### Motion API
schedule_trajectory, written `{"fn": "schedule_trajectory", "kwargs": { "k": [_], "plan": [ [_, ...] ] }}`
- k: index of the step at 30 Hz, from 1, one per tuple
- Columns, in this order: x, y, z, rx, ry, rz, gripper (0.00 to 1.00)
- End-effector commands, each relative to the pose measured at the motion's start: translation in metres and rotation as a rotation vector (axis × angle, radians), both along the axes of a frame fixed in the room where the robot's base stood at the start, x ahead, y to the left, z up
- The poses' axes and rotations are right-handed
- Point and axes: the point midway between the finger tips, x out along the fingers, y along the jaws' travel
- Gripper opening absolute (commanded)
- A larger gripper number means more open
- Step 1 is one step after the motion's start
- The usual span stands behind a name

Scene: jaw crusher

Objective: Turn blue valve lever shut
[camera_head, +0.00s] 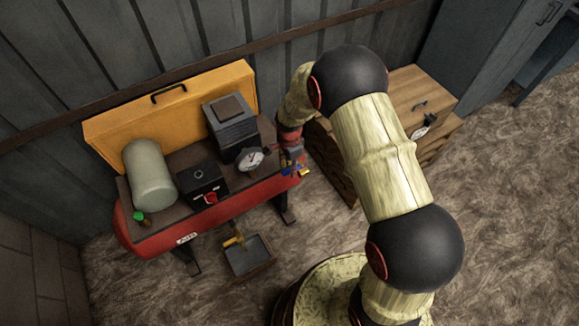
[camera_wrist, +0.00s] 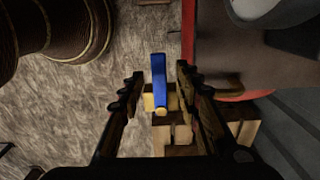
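The blue valve lever (camera_wrist: 159,72) shows upright in the wrist view, on a brass valve body (camera_wrist: 150,101). In the head view the lever (camera_head: 288,170) is a small blue patch at the right end of the red compressor tank (camera_head: 240,203), partly hidden by my gripper (camera_head: 292,153). In the wrist view my gripper (camera_wrist: 158,88) is open. One dark finger is left of the lever and the other right of it, with a gap on each side. I cannot tell whether the lever lies at the depth of the fingertips.
A round gauge (camera_head: 250,158), a black box with a red knob (camera_head: 203,185) and a grey cylinder (camera_head: 149,174) stand on the compressor. A wooden cabinet (camera_head: 405,88) stands right of it. A dustpan (camera_head: 248,255) lies on the floor in front. Open floor shows left of the lever in the wrist view.

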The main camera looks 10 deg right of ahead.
Motion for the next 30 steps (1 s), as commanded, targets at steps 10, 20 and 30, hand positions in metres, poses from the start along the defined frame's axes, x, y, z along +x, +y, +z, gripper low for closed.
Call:
{"fn": "schedule_trajectory", "kwargs": {
  "k": [10,20,30],
  "plan": [
    [0.001,0.000,0.011,0.000,-0.002,0.001,0.33],
    [0.001,0.000,0.074,0.000,-0.004,0.000,0.33],
    [0.000,0.000,0.116,0.000,0.000,0.000,0.33]
  ]
}}
